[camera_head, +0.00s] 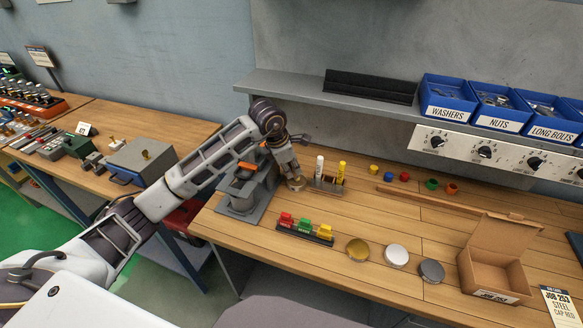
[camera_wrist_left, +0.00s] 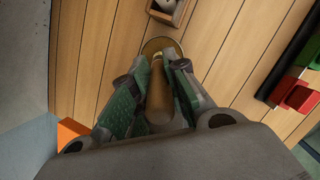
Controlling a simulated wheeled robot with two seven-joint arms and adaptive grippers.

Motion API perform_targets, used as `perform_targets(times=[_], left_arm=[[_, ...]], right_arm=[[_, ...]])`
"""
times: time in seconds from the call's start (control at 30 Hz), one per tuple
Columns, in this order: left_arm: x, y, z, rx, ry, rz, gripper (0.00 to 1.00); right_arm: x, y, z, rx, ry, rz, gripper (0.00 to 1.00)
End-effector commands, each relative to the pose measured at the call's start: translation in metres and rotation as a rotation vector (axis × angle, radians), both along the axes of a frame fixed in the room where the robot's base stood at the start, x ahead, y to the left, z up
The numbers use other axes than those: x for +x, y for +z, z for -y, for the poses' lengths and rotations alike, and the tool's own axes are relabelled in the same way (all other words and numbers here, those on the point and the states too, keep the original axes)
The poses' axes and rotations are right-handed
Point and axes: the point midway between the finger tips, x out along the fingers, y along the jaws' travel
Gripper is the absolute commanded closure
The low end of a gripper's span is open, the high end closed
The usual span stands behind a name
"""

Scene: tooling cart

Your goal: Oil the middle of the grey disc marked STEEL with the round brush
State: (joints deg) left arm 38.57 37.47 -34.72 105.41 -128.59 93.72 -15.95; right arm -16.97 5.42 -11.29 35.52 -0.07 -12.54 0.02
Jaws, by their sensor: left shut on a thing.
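My left gripper (camera_head: 291,172) is over the left part of the bench, pointing down. In the left wrist view its green-padded fingers (camera_wrist_left: 157,75) are shut on a brown rod-like handle (camera_wrist_left: 159,100), which looks like a brush handle. A round brass-coloured dish (camera_head: 296,184) lies just below the fingertips; it also shows in the left wrist view (camera_wrist_left: 150,46). The handle's lower end is over or in it; I cannot tell which. A gold disc (camera_head: 358,249), a silvery disc (camera_head: 396,255) and a dark grey disc (camera_head: 431,271) lie near the front edge. No disc marking is readable.
A holder (camera_head: 327,185) with white and yellow upright items stands right of the gripper. A rack of red, green and yellow blocks (camera_head: 305,229) lies in front. An open cardboard box (camera_head: 492,265) and a STEEL CAP RED card (camera_head: 561,307) are at right. Small coloured caps (camera_head: 404,176) lie behind.

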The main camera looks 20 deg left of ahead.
Motion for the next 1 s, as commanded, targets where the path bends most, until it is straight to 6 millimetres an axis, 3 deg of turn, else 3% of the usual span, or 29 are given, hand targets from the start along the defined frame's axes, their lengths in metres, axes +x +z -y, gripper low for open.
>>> perform_targets(times=[1.0], left_arm=[[0.001,0.052,0.000,0.000,0.001,0.004,1.00]], right_arm=[[0.000,0.025,-0.005,0.005,-0.002,0.000,0.60]])
